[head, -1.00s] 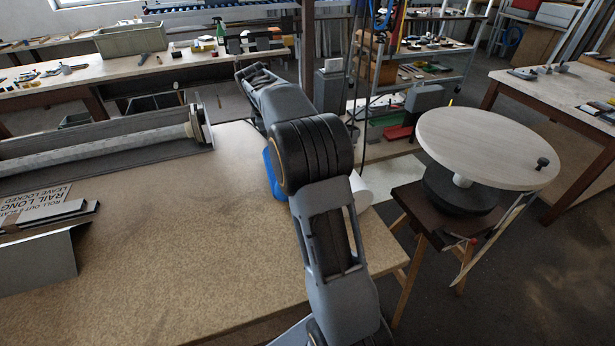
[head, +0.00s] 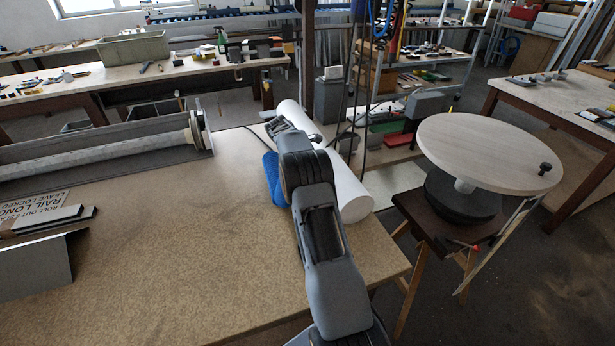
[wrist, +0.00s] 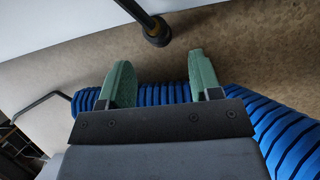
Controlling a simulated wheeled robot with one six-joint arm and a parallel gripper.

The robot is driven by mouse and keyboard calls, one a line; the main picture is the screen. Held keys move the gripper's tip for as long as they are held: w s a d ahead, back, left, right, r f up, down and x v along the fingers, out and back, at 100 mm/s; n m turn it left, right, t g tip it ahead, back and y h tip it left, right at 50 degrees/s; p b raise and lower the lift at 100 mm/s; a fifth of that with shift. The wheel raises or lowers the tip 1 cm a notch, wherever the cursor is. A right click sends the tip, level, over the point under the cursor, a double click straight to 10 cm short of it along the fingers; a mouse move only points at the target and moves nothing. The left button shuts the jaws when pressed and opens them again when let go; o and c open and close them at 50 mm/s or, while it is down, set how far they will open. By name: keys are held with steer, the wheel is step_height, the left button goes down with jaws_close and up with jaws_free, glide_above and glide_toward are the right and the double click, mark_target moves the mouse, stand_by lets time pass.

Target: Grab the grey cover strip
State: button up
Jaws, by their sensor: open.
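In the head view, flat grey strips (head: 48,219) lie on a printed sign at the left edge of the bench. A bent grey sheet (head: 35,268) stands just in front of them. I cannot tell which of these is the cover strip. My arm is far to their right, by a white roll (head: 345,188) and a blue hose (head: 273,178); my gripper is not clearly visible there. In the wrist view my gripper (wrist: 161,78) has its two green fingers apart, nothing between them. The ribbed blue hose (wrist: 160,94) passes behind the fingers. No grey strip shows in the wrist view.
A long housing with a roller (head: 100,150) lies along the bench's back left. The bench middle (head: 190,235) is clear. A round table (head: 490,150) stands at right, apart from the bench. In the wrist view, a dark rod with a round end (wrist: 157,32) is close to the fingers.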

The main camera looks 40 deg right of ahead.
steer(key=shift+p+x, duration=0.9)
steer(key=shift+x, duration=2.1)
steer(key=shift+c, duration=0.2)
jaws_close()
steer(key=shift+r, duration=0.1)
